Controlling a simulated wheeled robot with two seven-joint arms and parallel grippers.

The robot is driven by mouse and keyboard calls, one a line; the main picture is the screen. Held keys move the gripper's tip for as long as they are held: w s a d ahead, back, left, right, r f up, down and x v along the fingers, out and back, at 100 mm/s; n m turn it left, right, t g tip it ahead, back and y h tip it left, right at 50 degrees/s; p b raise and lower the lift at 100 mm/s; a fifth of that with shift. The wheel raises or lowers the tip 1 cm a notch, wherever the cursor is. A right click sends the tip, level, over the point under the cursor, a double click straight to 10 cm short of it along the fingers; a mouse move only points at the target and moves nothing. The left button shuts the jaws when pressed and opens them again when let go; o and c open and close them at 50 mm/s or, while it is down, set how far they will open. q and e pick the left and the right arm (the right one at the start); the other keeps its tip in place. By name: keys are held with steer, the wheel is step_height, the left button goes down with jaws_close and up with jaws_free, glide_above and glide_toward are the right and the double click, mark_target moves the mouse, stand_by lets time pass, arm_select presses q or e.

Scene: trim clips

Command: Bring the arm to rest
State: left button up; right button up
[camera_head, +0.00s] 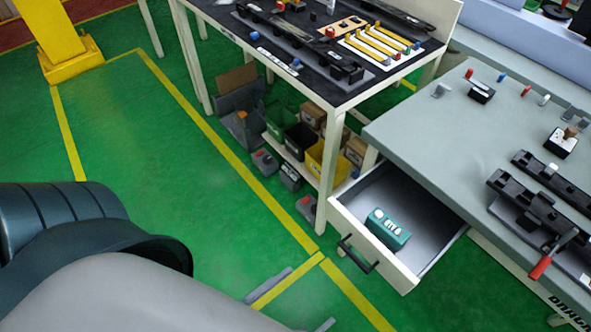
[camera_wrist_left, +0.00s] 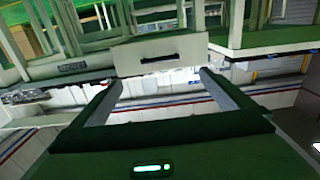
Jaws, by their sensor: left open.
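My left arm (camera_head: 75,270) comes in from the lower left of the head view and hides most of its own hand. Two grey fingertips of my left gripper (camera_head: 297,306) show beyond it, low over the green floor and apart from each other. In the left wrist view the two fingers of my left gripper (camera_wrist_left: 158,80) stand wide apart with nothing between them. They are clear of the furniture. My right gripper is in neither view.
An open drawer (camera_head: 350,212) with a teal box (camera_head: 388,228) juts from the grey workbench (camera_head: 430,125). The drawer's front also shows in the left wrist view (camera_wrist_left: 185,49). A black-topped table (camera_head: 290,85) stands behind. Green floor (camera_head: 150,150) at the left is free.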

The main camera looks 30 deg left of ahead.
arm_select(q)
steer(key=shift+s+a, duration=0.15)
steer(key=shift+s, duration=0.4)
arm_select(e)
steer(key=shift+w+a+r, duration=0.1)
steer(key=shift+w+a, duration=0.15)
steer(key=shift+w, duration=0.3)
arm_select(q)
step_height(320, 180, down, 26)
steer(key=w+a+g+y, duration=0.1)
steer(key=a+g, duration=0.2)
steer(key=g, duration=0.3)
steer(key=s+a+f+g+y, duration=0.1)
steer(key=s+a+f+g, duration=0.2)
steer(key=f, duration=0.7)
steer(key=s+a+f+n+g+y, duration=0.1)
steer(key=s+a+f+g+y, duration=0.1)
steer(key=f, duration=0.9)
steer(key=shift+s+a+f+g+y, duration=0.25)
steer(key=shift+s+a+g, duration=0.35)
steer(key=shift+g, duration=0.5)
